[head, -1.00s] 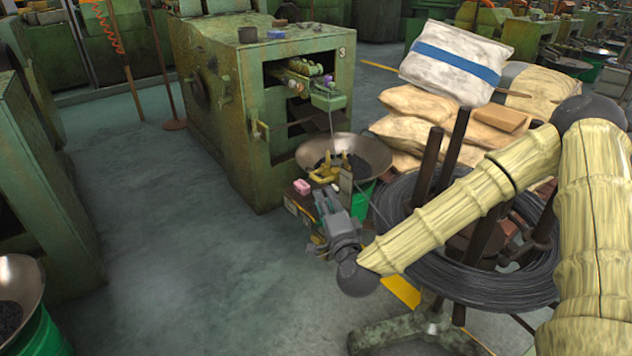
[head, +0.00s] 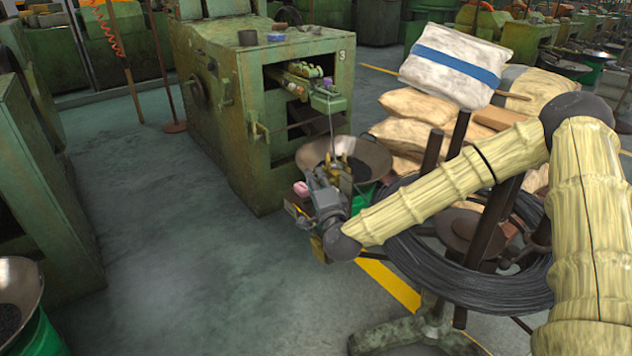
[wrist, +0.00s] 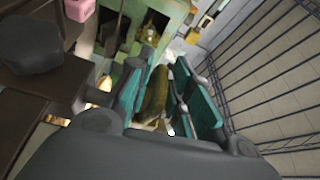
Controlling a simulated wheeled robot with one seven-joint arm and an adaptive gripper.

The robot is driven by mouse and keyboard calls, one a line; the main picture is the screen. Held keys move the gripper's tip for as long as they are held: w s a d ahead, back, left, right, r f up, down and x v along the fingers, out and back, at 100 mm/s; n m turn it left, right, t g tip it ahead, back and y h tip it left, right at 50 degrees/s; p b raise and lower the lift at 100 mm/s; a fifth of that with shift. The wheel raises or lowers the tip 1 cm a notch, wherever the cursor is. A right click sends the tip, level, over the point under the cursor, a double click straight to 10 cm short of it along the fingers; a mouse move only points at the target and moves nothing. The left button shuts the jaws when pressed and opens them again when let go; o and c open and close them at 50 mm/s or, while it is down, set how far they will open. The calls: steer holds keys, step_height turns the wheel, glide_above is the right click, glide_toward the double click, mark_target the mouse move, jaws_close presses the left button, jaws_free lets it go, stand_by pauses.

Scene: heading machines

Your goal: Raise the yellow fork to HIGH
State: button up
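The yellow fork (head: 332,165) shows in the head view as a small yellow piece at the bowl in front of machine 3, partly hidden by my gripper. In the wrist view, a dull yellow-olive bar (wrist: 153,94), seemingly part of the fork, stands between the teal finger pads. My gripper (head: 338,182) is at the near side of the bowl, close against the fork. In the wrist view my gripper (wrist: 158,85) has its fingers apart, one on each side of the bar. I cannot tell whether either pad touches it.
Green machine 3 (head: 291,160) stands behind the metal bowl (head: 376,158). A pink block (head: 301,188) is left of my gripper and also shows in the wrist view (wrist: 79,9). A wire coil (head: 470,282) on a stand lies under my arm.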

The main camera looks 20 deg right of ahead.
jaws_close()
steer(key=shift+w+r+p, duration=0.1)
steer(key=shift+r+p, duration=1.2)
steer(key=shift+r, duration=1.5)
jaws_free()
steer(key=shift+r, duration=0.15)
